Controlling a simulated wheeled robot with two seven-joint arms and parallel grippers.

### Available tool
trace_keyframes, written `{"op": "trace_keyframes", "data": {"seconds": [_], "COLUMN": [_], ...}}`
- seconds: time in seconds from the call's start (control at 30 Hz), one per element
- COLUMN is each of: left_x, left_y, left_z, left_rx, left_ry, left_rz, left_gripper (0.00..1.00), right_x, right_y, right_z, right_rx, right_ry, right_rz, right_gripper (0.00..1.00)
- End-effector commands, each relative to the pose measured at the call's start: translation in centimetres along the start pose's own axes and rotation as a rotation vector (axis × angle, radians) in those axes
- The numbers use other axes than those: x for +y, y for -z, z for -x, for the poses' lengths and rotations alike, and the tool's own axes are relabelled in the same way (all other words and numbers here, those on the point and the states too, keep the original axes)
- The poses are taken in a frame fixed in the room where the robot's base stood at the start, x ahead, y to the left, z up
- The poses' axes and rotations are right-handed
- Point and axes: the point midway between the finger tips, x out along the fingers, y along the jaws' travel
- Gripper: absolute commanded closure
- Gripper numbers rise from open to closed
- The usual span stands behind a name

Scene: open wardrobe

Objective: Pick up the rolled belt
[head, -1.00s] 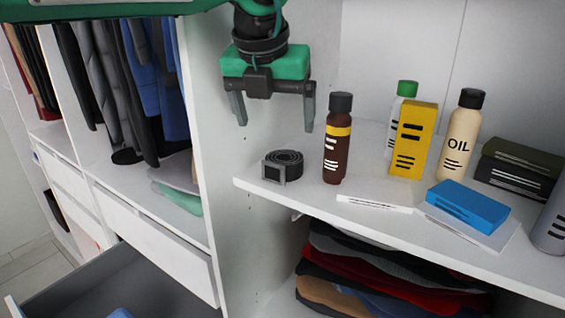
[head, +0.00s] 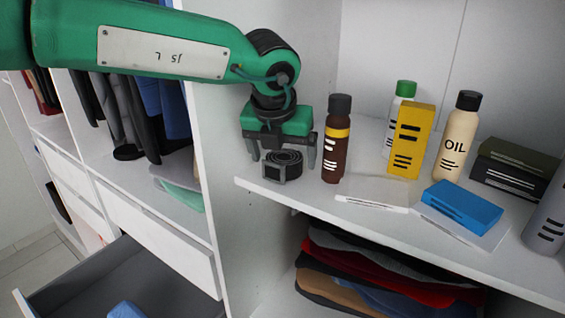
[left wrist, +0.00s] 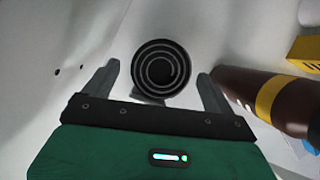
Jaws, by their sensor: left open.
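The rolled belt (head: 282,165) is a dark coil with a grey buckle at its front. It sits near the left front corner of the white shelf. In the left wrist view the coil (left wrist: 161,68) shows from above as a spiral. My left gripper (head: 283,160) is over the belt, pointing down, with its fingers open on either side of it. In the left wrist view the left gripper's fingertips (left wrist: 162,75) flank the coil, with gaps on both sides. My right gripper is not in view.
A brown bottle with a yellow band (head: 337,138) stands close to the right of the belt, near the right finger. A white box (head: 373,200), blue box (head: 462,205), yellow box (head: 411,140) and cream OIL bottle (head: 459,135) are further right. A wardrobe side panel (head: 228,170) rises at left.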

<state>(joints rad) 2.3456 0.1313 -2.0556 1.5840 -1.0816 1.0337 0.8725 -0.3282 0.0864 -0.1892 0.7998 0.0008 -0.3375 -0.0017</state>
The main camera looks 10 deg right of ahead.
Motion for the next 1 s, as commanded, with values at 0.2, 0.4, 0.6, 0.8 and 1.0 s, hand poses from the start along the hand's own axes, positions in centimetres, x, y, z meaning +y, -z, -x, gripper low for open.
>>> {"op": "trace_keyframes", "data": {"seconds": [0.2, 0.4, 0.6, 0.8, 1.0], "left_x": [0.0, 0.0, 0.0, 0.0, 0.0], "left_y": [0.0, 0.0, -0.1, -0.8, -2.3], "left_z": [0.0, 0.1, 0.3, 1.8, 5.3], "left_rx": [0.000, -0.001, -0.002, -0.004, -0.005], "left_ry": [0.000, 0.000, 0.000, 0.000, 0.001], "left_rz": [0.000, 0.000, 0.000, 0.002, 0.002], "left_gripper": [0.45, 0.64, 0.64, 0.64, 0.64], "right_x": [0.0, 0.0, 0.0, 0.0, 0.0], "right_y": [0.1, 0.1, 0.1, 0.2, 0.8], "right_z": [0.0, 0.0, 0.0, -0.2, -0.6], "right_rx": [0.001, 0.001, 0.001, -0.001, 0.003], "right_ry": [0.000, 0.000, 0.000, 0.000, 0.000], "right_rz": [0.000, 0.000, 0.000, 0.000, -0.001], "right_gripper": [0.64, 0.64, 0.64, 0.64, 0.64]}}
